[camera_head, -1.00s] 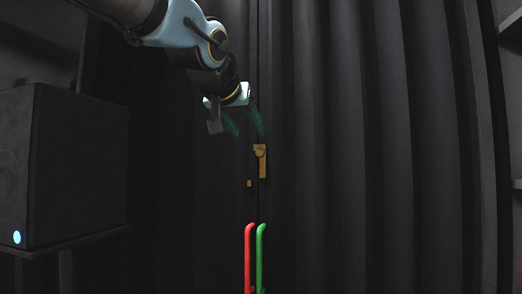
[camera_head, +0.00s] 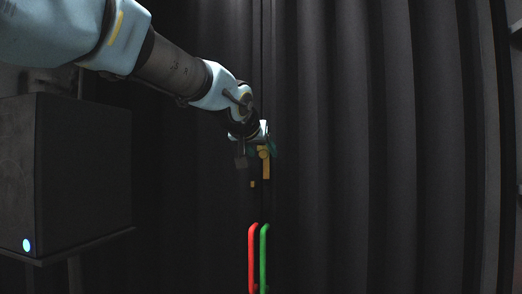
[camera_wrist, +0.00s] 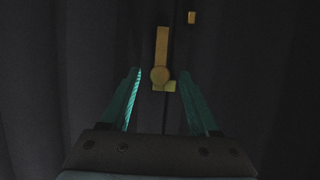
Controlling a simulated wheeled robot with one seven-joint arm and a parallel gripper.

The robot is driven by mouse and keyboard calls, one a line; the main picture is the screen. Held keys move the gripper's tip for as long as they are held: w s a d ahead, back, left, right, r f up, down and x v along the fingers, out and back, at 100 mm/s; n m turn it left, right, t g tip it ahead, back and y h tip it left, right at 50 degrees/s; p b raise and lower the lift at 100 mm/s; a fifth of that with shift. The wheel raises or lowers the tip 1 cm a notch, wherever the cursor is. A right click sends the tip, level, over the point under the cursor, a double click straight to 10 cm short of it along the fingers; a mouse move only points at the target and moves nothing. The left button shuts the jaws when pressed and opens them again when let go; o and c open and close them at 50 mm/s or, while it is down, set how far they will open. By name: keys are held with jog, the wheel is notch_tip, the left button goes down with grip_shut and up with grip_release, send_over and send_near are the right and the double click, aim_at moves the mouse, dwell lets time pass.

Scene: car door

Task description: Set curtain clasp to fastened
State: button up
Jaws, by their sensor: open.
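The curtain clasp (camera_head: 266,168) is a brass piece on the dark curtain, with a long bar hanging down from a round pivot. In the wrist view the clasp (camera_wrist: 161,52) shows its bar, its round pivot and a small plate beside the pivot. A small separate brass block (camera_head: 252,184) sits to the lower left of the bar; it also shows in the wrist view (camera_wrist: 192,17). My gripper (camera_head: 261,147) is at the clasp's upper end. In the wrist view its teal fingers (camera_wrist: 159,72) are apart, one on each side of the pivot, with nothing held.
A red handle (camera_head: 252,258) and a green handle (camera_head: 264,258) stand upright side by side below the clasp. A black speaker box (camera_head: 75,170) with a blue light sits on a shelf at the left. Dark curtain folds (camera_head: 380,150) fill the right.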

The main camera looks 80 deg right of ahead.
grip_shut()
dwell(0.3)
dwell(1.0)
